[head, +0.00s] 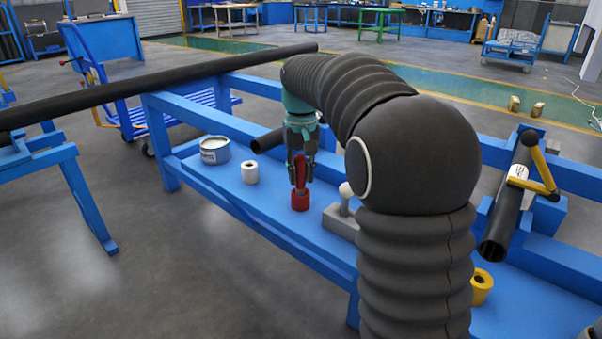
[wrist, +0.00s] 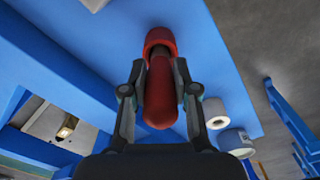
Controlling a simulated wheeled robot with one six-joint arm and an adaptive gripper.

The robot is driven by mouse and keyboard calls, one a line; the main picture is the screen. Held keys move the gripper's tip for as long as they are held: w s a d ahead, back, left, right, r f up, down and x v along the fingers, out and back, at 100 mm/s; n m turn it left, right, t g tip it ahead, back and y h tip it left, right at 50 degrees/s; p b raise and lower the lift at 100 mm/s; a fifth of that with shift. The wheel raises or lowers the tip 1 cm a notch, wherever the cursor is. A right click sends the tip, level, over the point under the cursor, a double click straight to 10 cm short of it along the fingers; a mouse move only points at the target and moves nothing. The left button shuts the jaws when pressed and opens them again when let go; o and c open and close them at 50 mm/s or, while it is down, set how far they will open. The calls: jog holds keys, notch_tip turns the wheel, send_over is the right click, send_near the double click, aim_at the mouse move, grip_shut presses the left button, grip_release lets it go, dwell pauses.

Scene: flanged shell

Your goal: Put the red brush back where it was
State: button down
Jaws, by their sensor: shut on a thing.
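The red brush (head: 301,174) is upright in my gripper (head: 302,160), its handle between the two fingers. In the wrist view the red handle (wrist: 159,95) shows between the fingertips of my gripper (wrist: 160,88), with a short dark part beyond it. A red round holder (head: 300,202) stands on the blue bench shelf directly below the brush, and it also shows in the wrist view (wrist: 160,36). The brush's lower end is at or inside the holder's mouth. I cannot tell how deep it sits or whether it rests on the bottom.
On the blue shelf (head: 262,210), a white roll (head: 250,173) and a labelled can (head: 215,151) stand left of the holder. A grey block with a pale knob (head: 342,217) is close on its right. A yellow ring (head: 481,287) and a clamped black pipe (head: 505,220) are farther right.

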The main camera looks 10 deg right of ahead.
jog(key=shift+f, duration=0.15)
jog(key=c, duration=0.9)
grip_release()
notch_tip(320, 180, up, 12)
jog(key=shift+f+p, duration=0.25)
jog(key=shift+p, duration=1)
jog(key=shift+r, duration=0.45)
jog(key=shift+s, duration=0.1)
